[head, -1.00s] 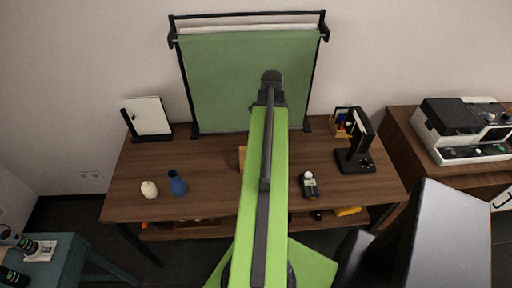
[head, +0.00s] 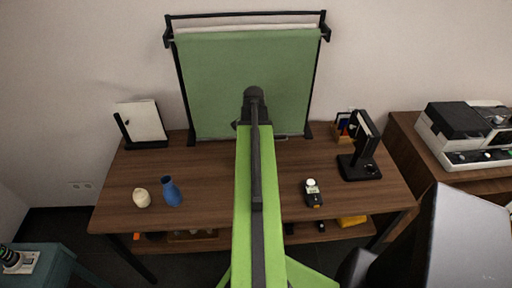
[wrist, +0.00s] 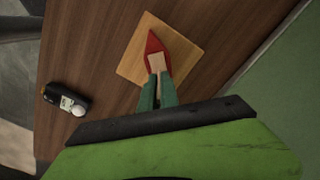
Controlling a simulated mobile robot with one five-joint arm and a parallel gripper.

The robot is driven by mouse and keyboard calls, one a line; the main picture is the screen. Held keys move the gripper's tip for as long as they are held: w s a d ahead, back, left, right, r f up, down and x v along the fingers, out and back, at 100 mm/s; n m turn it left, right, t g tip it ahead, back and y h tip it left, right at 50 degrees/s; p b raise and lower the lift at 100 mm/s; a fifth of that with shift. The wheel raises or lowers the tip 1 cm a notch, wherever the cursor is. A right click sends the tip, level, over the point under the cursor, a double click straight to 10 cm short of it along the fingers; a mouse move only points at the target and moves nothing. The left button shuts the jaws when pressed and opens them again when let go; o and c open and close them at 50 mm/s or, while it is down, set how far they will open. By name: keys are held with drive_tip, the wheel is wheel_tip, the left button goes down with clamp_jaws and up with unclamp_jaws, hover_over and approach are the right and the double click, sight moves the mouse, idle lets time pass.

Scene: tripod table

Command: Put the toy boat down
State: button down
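In the wrist view, the toy boat (wrist: 155,43) has a red pointed hull and a pale wooden block on top. My gripper (wrist: 157,82) has green fingers, close together at the near end of the boat, and looks shut on its wooden part. The boat overlaps a light square wooden board (wrist: 185,50) on the brown table (wrist: 100,40). I cannot tell whether it touches the board or hangs just above it. In the head view, my green arm reaches over the table (head: 140,160) and hides the boat, the board and my fingertips.
A black handheld meter (head: 313,193) stands right of my arm; it also shows in the wrist view (wrist: 66,100). A blue vase (head: 171,192) and a cream object (head: 141,198) are at left. A black stand (head: 360,160) is at right. A green backdrop (head: 215,85) rises behind.

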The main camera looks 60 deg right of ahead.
drive_tip(key=shift+f, duration=0.2)
drive_tip(key=c, duration=1.6)
unclamp_jaws()
wheel_tip(320, 180, up, 13)
drive_tip(key=p, duration=1.2)
drive_tip(key=shift+f, duration=0.3)
